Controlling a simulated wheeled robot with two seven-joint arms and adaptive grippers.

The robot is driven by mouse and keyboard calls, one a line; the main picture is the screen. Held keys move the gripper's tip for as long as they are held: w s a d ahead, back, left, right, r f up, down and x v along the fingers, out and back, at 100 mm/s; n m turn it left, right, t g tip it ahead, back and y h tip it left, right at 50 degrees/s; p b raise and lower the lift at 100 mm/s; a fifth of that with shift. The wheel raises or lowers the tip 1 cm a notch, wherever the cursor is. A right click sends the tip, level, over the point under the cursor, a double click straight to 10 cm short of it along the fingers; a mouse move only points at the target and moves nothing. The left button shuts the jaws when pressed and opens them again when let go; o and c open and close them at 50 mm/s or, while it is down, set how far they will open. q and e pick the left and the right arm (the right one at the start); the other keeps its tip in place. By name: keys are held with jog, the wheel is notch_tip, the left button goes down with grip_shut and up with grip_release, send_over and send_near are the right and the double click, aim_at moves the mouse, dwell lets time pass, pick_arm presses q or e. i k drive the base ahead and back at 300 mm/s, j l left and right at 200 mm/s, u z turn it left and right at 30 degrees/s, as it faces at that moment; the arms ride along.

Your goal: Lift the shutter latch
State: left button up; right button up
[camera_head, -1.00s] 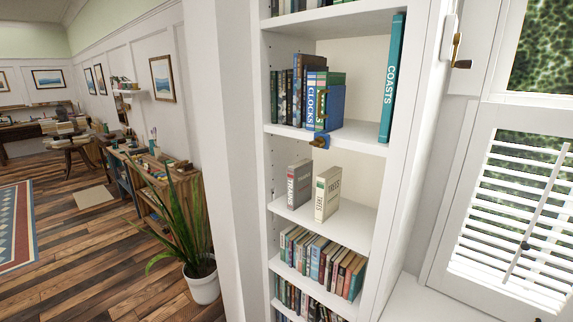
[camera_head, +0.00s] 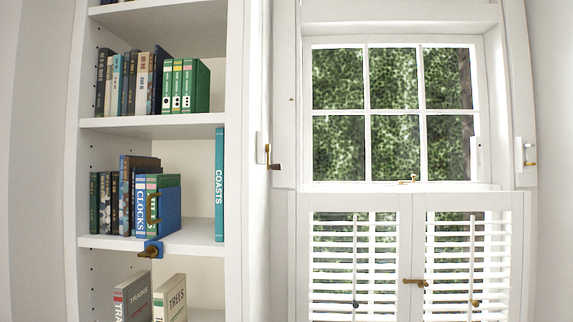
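A pair of white louvred shutters (camera_head: 355,265) covers the lower part of the window. A small brass shutter latch (camera_head: 414,283) lies about level across the seam between the two panels, and the panels look closed. Neither of my grippers shows in this view.
A white window (camera_head: 420,116) stands above the shutters, with a brass fitting (camera_head: 408,180) at its sill. Brass-handled fittings (camera_head: 270,158) flank it on both sides. A white bookshelf (camera_head: 160,124) with several books is on the left. A blue bracket with a brass knob (camera_head: 151,250) sits at a shelf edge.

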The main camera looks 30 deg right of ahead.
aim_at(406, 282)
jog(key=z, duration=0.85)
jog(key=l+u, duration=0.35)
jog(key=l, duration=0.25)
jog(key=k+l+u, duration=0.15)
jog(key=l+u, duration=0.2)
jog(key=l, duration=0.2)
